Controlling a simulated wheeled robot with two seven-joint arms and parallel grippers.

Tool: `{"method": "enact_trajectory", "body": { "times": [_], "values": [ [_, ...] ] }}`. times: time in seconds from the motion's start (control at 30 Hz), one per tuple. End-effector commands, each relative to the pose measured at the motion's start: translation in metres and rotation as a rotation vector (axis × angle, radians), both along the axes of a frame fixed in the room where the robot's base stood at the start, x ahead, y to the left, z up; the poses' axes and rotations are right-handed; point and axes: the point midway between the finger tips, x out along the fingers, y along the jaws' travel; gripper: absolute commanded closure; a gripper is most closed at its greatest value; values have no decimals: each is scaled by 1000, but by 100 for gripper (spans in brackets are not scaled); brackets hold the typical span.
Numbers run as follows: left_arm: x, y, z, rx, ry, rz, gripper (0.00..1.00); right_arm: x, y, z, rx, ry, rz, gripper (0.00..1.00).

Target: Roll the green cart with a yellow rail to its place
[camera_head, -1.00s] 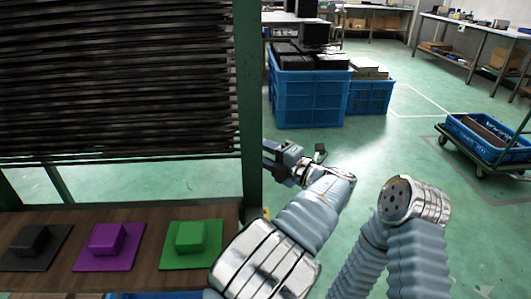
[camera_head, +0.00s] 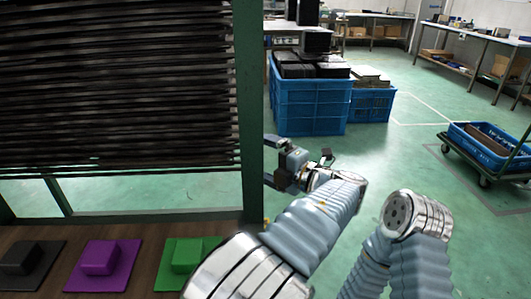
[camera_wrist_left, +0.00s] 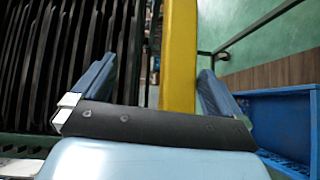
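A tall green frame (camera_head: 250,120) full of black panels (camera_head: 115,90) stands at the left in the head view. In the left wrist view, a thick yellow rail (camera_wrist_left: 180,55) runs upright between the finger pads. Only a small yellow spot shows in the head view, low beside the green post. My left gripper (camera_head: 298,150) is just right of the post, its fingers apart. In the wrist view (camera_wrist_left: 155,85), a gap shows between the left finger and the rail; whether the right finger touches it I cannot tell. My right gripper is out of view; only my right arm's bend shows.
A wooden shelf with black (camera_head: 22,258), purple (camera_head: 102,260) and green (camera_head: 185,258) pads is in front. Blue crates (camera_head: 312,105) stand behind, and a low trolley with a blue tote (camera_head: 490,148) is at right. A blue tote (camera_wrist_left: 280,120) is close right of the left gripper.

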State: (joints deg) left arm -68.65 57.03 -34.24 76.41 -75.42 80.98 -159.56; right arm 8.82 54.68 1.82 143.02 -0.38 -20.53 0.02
Motion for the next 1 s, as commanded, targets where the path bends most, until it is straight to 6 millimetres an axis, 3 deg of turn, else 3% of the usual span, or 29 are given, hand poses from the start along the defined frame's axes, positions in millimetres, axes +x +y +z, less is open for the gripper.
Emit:
{"method": "enact_trajectory", "body": {
  "times": [0.03,0.23,0.3,0.53,0.87,1.0],
  "values": [
    [-16,1,54,12,-67,11,24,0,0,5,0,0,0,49],
    [-63,6,82,12,-66,11,24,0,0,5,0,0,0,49],
    [-77,7,89,12,-66,11,31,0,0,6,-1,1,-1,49],
    [-105,10,96,15,-58,13,31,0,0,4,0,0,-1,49],
    [-110,10,95,15,-56,13,31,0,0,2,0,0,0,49],
    [-108,9,89,-1,-55,8,31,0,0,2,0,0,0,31]
  ]
}}
